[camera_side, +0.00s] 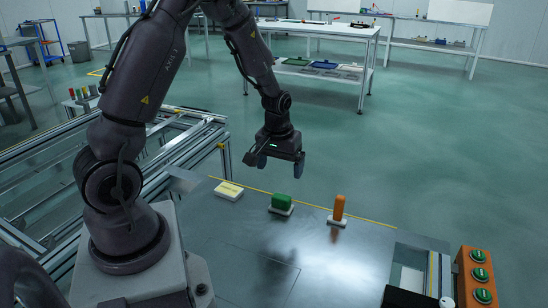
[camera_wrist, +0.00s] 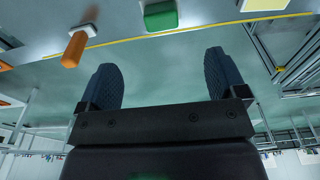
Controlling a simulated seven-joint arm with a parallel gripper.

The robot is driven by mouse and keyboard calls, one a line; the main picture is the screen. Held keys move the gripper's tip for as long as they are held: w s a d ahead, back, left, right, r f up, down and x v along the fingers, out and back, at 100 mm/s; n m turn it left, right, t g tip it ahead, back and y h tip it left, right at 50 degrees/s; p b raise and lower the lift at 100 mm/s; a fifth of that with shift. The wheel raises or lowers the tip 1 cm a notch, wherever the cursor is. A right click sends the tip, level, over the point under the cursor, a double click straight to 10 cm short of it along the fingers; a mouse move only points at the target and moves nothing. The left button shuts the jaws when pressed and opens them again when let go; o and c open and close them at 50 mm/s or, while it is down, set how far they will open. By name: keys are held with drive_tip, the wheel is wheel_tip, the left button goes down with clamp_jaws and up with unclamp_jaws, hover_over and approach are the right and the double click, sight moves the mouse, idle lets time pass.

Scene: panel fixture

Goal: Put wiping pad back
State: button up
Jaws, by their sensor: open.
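My gripper (camera_side: 281,168) hangs above the far edge of the grey panel, open, with nothing between its two dark fingers. Its fingers also show apart in the wrist view (camera_wrist: 162,68). A green block (camera_side: 282,200) sits on a small white base on the panel, below the gripper. It also shows at the top of the wrist view (camera_wrist: 160,15). A flat white-and-yellow block (camera_side: 229,190) lies to its left. An orange upright piece (camera_side: 339,207) stands on a white base to its right, also in the wrist view (camera_wrist: 74,49). I cannot tell which is the wiping pad.
The grey panel (camera_side: 240,262) is mostly clear in front of the three pieces. A yellow line (camera_side: 365,220) runs along its far edge. An orange box with green buttons (camera_side: 478,275) stands at the right. A metal frame (camera_side: 50,180) is at the left.

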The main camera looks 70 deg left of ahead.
drive_tip(key=s+d+r+m+t, duration=0.1)
drive_tip(key=s+d+r+m, duration=0.1)
drive_tip(key=d+r, duration=0.45)
drive_tip(key=s+d+r+m+t, duration=0.15)
drive_tip(key=d+r, duration=0.25)
drive_tip(key=r, duration=0.5)
drive_tip(key=s+d+r+m+t+h, duration=0.1)
drive_tip(key=s+d+r+m, duration=0.4)
drive_tip(key=s, duration=0.5)
drive_tip(key=shift+d+r+t, duration=0.55)
drive_tip(key=shift+d+r, duration=0.25)
drive_tip(key=shift+d, duration=0.1)
drive_tip(key=shift+m, duration=0.25)
